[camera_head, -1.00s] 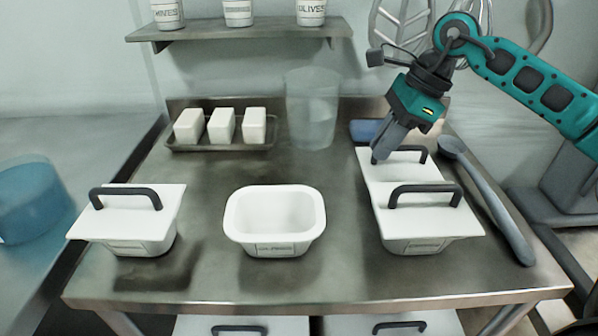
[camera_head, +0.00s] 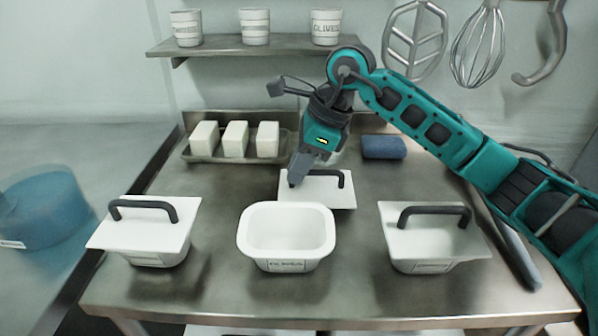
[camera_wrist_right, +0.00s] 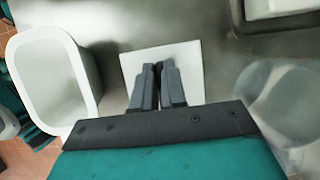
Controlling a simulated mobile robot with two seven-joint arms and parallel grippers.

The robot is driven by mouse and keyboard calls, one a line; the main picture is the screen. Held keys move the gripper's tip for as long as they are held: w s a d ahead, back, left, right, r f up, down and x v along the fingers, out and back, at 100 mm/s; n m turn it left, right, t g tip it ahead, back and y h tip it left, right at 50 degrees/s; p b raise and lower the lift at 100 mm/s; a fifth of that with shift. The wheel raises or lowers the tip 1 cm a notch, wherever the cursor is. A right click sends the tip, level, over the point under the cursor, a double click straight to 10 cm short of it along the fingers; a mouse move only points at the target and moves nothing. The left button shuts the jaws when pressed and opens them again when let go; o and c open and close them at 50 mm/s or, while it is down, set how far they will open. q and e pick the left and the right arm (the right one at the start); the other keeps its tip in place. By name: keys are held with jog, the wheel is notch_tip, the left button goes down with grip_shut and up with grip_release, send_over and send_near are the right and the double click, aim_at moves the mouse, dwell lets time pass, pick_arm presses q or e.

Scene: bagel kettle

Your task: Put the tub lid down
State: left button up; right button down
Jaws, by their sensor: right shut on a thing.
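The tub lid (camera_head: 330,197) is a white plate with a dark arched handle. It is just behind the open white tub (camera_head: 287,236), and the tub's rim is near its front edge. My right gripper (camera_head: 300,178) is shut on the lid's handle, at its left end in the head view. In the right wrist view, the lid (camera_wrist_right: 190,68) lies beneath the closed fingers (camera_wrist_right: 158,92), which hide part of it and the handle. The lid looks flat; I cannot tell whether it touches the table. My left gripper is not in view.
Lidded tubs stand at left (camera_head: 150,235) and right (camera_head: 430,240). A tray (camera_head: 200,158) of white blocks lies behind. A clear container (camera_wrist_right: 285,100) stands near the gripper, mostly hidden in the head view. Bare table separates the tubs.

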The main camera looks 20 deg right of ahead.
aim_at(326, 172)
jog(key=shift+f, duration=0.75)
jog(key=shift+f, duration=0.1)
jog(key=c, duration=1.2)
grip_release()
jog(key=p+v, duration=0.1)
jog(key=v, duration=1.1)
jog(key=shift+s+d, duration=0.1)
